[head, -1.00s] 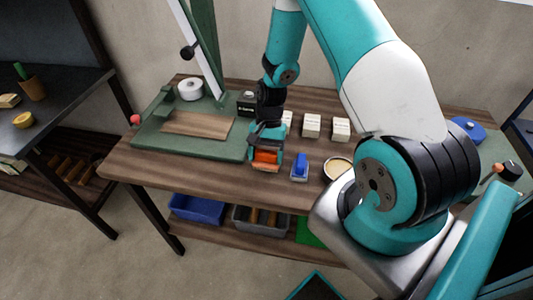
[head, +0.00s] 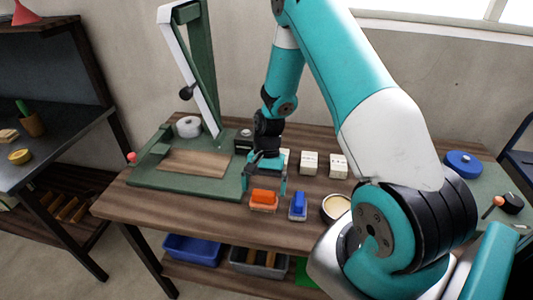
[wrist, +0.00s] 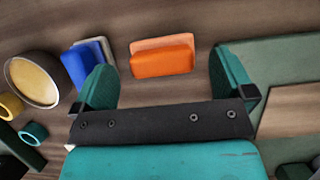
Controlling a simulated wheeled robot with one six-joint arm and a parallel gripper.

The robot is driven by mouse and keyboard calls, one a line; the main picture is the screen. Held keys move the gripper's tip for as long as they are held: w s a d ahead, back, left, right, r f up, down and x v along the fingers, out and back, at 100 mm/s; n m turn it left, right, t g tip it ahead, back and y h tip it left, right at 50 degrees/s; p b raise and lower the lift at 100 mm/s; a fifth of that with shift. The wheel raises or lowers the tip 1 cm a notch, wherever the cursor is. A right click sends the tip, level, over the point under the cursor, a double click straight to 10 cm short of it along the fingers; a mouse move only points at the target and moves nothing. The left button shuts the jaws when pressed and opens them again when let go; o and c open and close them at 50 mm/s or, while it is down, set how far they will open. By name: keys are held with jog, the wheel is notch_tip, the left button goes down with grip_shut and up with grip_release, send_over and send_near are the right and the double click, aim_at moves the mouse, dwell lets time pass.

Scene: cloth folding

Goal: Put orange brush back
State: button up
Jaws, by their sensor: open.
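The orange brush (head: 264,197) lies on the wooden table near its front edge, just left of the blue brush (head: 298,204). A paler strip shows along its lower side. In the wrist view the orange brush (wrist: 162,60) lies beyond my open fingers, in the gap between them. My gripper (head: 265,187) is open and empty, pointing down just behind the orange brush in the head view. The wrist view shows both fingers of my gripper (wrist: 167,82) spread apart, with the blue brush (wrist: 85,65) beside the left finger. I see no contact with the orange brush.
A round tin (head: 336,207) stands right of the blue brush. White blocks (head: 308,162) stand behind. A green base with a wooden board (head: 193,163) is close on the left. A blue bin (head: 192,248) and a grey bin (head: 258,262) sit on the shelf below.

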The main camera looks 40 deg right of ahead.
jog(key=b+v, duration=0.1)
jog(key=v, duration=1.3)
jog(key=shift+r, duration=0.3)
jog(key=shift+w, duration=0.1)
jog(key=s+a+r+n+t, duration=0.1)
jog(key=s+a+r+n, duration=0.3)
jog(key=a, duration=0.4)
jog(key=s+a+r+n+t, duration=0.1)
jog(key=s+a+r+n, duration=0.2)
jog(key=a+r+n, duration=0.4)
jog(key=s+a+r+n, duration=0.2)
jog(key=s+a+n, duration=0.4)
jog(key=s+a, duration=0.4)
jog(key=s, duration=0.3)
jog(key=shift+a+r+t+y, duration=0.2)
jog(key=shift+r+t+y, duration=0.1)
jog(key=shift+t, duration=0.1)
